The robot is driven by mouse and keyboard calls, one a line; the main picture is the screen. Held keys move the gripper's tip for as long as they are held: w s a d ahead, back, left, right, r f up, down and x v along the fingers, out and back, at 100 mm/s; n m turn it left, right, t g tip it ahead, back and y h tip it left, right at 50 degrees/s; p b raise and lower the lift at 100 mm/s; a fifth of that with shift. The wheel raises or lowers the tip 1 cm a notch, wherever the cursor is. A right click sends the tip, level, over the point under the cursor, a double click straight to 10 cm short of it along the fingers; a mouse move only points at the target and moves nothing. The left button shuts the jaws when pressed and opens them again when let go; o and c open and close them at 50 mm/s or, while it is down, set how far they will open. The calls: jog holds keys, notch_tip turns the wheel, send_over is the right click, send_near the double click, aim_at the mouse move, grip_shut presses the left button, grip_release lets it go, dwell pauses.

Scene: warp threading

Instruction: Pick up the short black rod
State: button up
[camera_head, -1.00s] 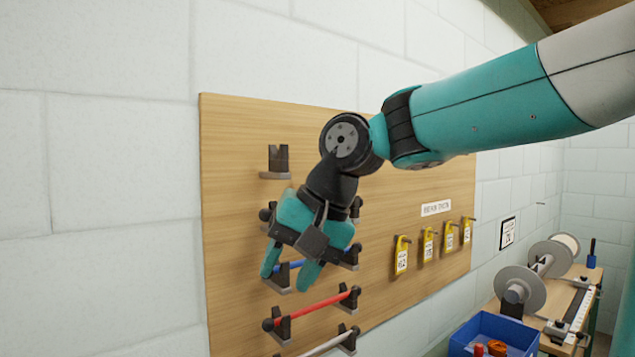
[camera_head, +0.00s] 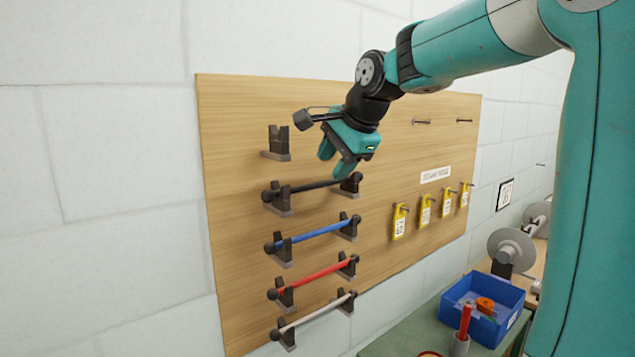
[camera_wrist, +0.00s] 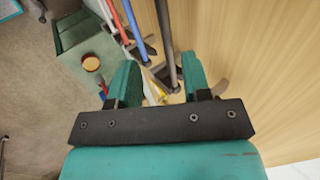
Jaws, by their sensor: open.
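The short black rod (camera_head: 318,185) lies across two dark holders on the wooden wall board, topmost of the rods. In the wrist view the dark rod (camera_wrist: 163,40) runs from the top edge down to between the fingers in the picture. My gripper (camera_head: 336,164) is open and empty, with its fingertips pointing down-left just above the right part of the black rod. In the wrist view the fingers (camera_wrist: 160,82) are spread on either side of the rod's line. Whether they touch it I cannot tell.
Below hang a blue rod (camera_head: 317,231), a red rod (camera_head: 319,274) and a white rod (camera_head: 318,313) on holders. An empty holder (camera_head: 278,142) sits above. Yellow tags (camera_head: 399,222) hang to the right. A blue bin (camera_head: 508,328) stands lower right.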

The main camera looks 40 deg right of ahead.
aim_at(319, 183)
jog(key=p+x, duration=0.1)
jog(key=x, duration=0.1)
jog(key=p+x, duration=0.2)
jog(key=x, duration=0.1)
jog(key=shift+w, duration=0.5)
jog(key=shift+w+f, duration=0.2)
jog(key=shift+f, duration=0.15)
grip_shut()
